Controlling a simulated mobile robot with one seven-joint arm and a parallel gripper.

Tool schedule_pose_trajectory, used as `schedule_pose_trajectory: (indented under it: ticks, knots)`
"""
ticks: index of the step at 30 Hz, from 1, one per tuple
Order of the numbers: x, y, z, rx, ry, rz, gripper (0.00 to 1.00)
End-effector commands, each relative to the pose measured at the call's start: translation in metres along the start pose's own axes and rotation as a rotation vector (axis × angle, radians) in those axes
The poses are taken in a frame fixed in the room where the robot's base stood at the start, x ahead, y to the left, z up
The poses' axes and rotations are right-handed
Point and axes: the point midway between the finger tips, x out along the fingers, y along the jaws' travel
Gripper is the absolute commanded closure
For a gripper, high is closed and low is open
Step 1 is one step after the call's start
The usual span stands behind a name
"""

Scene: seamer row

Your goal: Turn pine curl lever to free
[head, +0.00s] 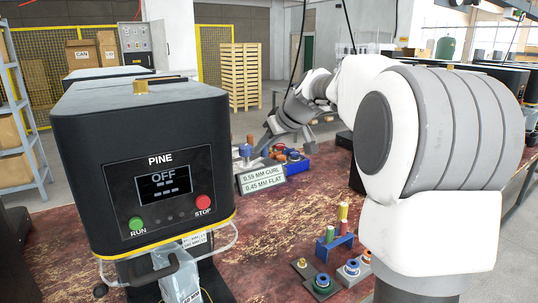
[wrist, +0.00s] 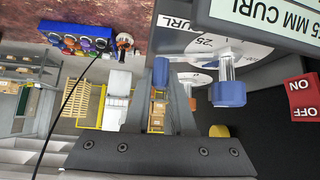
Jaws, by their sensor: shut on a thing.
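The PINE machine (head: 145,150) stands at the left in the head view; its screen (head: 164,188) reads OFF. In the wrist view, part of a CURL label (wrist: 175,21) shows beside a white dial (wrist: 207,43) marked 25. A blue knob on a clear stem (wrist: 228,93) stands at this dial, right of my gripper and apart from it. My gripper (wrist: 161,92) is shut on a small blue piece (wrist: 160,70) between its fingertips. I cannot tell whether this piece is the curl lever's grip. No lever marked free is readable. In the head view my gripper is small and unclear.
A sign (head: 261,179) reads 0.55 MM CURL and 0.45 MM FLAT. Coloured parts (head: 335,242) stand on the worn red bench (head: 240,255).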

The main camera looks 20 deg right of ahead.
Motion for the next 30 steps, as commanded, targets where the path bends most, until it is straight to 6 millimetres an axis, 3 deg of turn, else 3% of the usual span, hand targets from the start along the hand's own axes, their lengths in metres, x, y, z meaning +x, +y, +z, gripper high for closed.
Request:
schedule_pose_trajectory:
  ticks: [15,30]
  knots:
    - [0.015,-0.009,-0.018,-0.252,0.001,-0.251,1.00]
    - [0.019,-0.013,-0.020,-0.308,0.001,-0.306,1.00]
